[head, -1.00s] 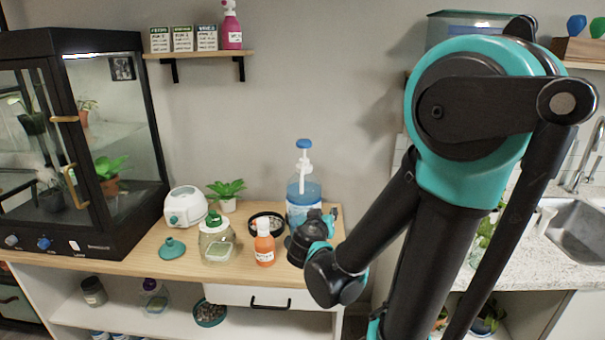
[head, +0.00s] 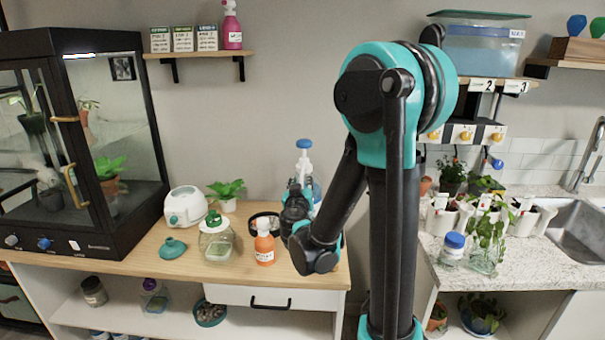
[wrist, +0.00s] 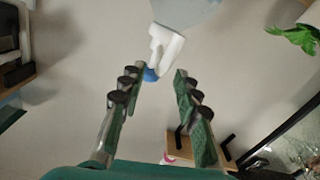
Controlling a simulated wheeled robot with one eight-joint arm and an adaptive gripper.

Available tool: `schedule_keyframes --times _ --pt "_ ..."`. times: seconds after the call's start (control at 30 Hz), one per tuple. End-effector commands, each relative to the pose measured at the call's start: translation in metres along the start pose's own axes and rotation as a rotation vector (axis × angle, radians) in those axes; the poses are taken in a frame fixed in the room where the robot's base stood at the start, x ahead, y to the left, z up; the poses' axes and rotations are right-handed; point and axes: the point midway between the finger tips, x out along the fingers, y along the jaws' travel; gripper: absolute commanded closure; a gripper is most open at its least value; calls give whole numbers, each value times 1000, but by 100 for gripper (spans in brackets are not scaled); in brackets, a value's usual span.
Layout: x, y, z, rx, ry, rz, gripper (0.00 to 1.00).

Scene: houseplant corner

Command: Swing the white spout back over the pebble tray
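The blue pump bottle (head: 317,192) stands at the right end of the wooden table. Its white spout (head: 304,165) has a blue cap (head: 304,144). A dark round tray (head: 251,222) sits left of the bottle, partly behind an orange bottle; I cannot make out its contents. My gripper (head: 297,200) is in front of the pump bottle and hides part of it. In the wrist view, my gripper (wrist: 155,88) is open, with its fingers apart. The white spout (wrist: 166,48) and blue cap (wrist: 150,75) show just beyond the fingertips; contact is unclear.
A dish of pebbles (head: 210,313) is on the lower shelf. The black glass cabinet (head: 120,150) stands left.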

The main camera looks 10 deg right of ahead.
Motion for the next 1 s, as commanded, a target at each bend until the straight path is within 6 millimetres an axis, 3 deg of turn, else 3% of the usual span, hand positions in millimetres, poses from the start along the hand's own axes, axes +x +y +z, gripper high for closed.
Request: schedule_keyframes --times 0.2,0.4,0.83,1.0 --pt "42 1 0 0 -1 3 68" --pt "66 1 0 0 -1 1 68" --pt "75 0 0 0 0 0 68" --pt "74 0 0 0 0 0 89"
